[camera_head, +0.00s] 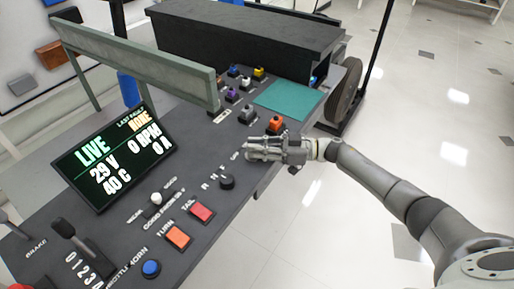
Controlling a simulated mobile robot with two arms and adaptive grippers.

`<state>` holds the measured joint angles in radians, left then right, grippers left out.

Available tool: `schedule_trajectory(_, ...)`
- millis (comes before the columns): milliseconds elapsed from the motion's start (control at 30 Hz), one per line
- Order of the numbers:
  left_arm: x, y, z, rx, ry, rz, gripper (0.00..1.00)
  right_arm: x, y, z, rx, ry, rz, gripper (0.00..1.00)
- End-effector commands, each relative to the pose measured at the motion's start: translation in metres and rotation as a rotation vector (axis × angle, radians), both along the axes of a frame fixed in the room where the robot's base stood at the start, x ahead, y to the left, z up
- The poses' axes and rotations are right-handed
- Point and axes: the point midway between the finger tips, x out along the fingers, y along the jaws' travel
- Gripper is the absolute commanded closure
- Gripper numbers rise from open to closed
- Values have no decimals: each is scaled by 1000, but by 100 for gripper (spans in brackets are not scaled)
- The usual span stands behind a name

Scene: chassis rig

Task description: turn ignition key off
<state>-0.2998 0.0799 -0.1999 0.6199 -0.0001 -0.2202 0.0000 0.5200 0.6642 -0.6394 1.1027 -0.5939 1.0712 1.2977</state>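My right gripper (250,150) reaches in from the right, low over the right edge of the dark control panel (190,130), with its fingers pointing left. Whether the fingers are spread or closed on something is not clear at this size. I cannot make out an ignition key; the gripper covers part of the panel there. The display (112,157) is lit and reads LIVE, 29 V, 0 RPM, 40 C, 0 A. My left gripper is not in view.
A black knob (227,181) marked R N F sits just below the gripper. An orange-topped part (276,124) stands just above it. Red (202,211) and orange (178,237) switches and a blue button (151,268) lie nearer. A grey-green rail (140,60) rises behind. Open floor lies right.

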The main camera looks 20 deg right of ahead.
Motion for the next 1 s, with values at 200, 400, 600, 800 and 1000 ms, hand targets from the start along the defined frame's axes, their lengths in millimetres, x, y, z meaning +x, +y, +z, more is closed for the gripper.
schedule_trajectory(200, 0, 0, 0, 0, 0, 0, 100, 0, 0, 0, 0, 0, 0, 67)
schedule_trajectory(400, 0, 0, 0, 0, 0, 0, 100, 0, 0, 0, 0, 0, 0, 67)
schedule_trajectory(600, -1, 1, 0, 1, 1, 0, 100, -4, -11, 0, -1, 0, -2, 67)
schedule_trajectory(800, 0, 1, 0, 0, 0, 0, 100, -19, -48, -1, -4, 1, -2, 67)
schedule_trajectory(1000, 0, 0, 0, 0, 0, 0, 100, -33, -86, -1, -3, 1, -3, 67)
